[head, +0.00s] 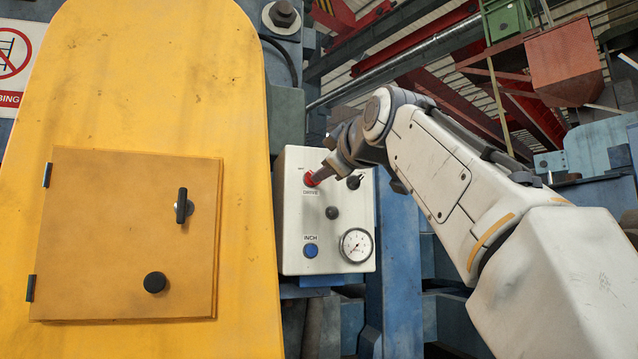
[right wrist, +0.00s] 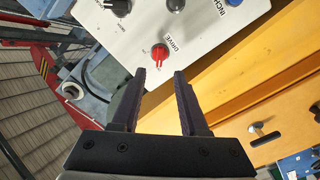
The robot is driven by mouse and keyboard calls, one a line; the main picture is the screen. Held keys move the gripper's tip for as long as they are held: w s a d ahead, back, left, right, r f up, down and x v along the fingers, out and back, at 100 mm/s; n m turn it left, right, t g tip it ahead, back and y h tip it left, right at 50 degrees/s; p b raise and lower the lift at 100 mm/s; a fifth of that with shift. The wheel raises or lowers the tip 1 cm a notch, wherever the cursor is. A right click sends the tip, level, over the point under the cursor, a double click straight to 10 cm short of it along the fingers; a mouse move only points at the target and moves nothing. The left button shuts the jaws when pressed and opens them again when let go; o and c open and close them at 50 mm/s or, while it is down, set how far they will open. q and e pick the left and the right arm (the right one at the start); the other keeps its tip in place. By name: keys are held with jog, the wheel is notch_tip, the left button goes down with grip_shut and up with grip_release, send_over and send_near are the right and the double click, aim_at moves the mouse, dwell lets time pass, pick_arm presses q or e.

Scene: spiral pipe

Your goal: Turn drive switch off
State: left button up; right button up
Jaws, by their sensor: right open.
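The drive switch is a red knob (head: 309,179) at the upper left of a light grey control box (head: 291,239), above a "DRIVE" label. In the right wrist view the red drive switch (right wrist: 159,54) lies just beyond the fingertips, centred between them. My right gripper (right wrist: 160,72) is open and empty, with its two dark fingers spread in front of the knob. In the head view my right gripper (head: 320,176) reaches the knob from the right and partly covers that corner of the box. I cannot tell whether a finger touches the knob. My left gripper is not in view.
The box also carries a black knob (head: 353,182), a dark button (head: 332,213), a blue INCH button (head: 310,251) and a gauge (head: 356,245). A yellow housing (head: 150,90) with a hatch (head: 110,230) stands left of the box.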

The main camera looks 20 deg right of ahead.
jog(key=s, duration=0.3)
jog(key=shift+s+b, duration=0.35)
jog(key=w+a+f+g+y, duration=0.25)
jog(key=a+f, duration=0.25)
jog(key=f, duration=0.4)
jog(key=w+a+f+g+y, duration=0.1)
jog(key=w+a+f+g, duration=0.15)
jog(key=a+f, duration=0.45)
jog(key=s+a+f+g+b, duration=0.1)
jog(key=s+a+f+g, duration=0.15)
jog(key=f, duration=0.75)
jog(key=s+a+f+g, duration=0.2)
jog(key=s+a+f, duration=0.1)
jog(key=f, duration=0.6)
jog(key=s+a+f+m+g, duration=0.1)
jog(key=s+a+f+g, duration=0.1)
jog(key=s+f, duration=0.45)
jog(key=s+a+f+g, duration=0.1)
jog(key=s+f+g, duration=0.25)
jog(key=f, duration=0.65)
jog(key=s+d+f+g+h, duration=0.2)
jog(key=s+d+f+g, duration=0.1)
jog(key=s+f, duration=0.9)
jog(key=s, duration=0.3)
jog(key=shift+f+m+b, duration=0.3)
jog(key=shift+f+b, duration=0.05)
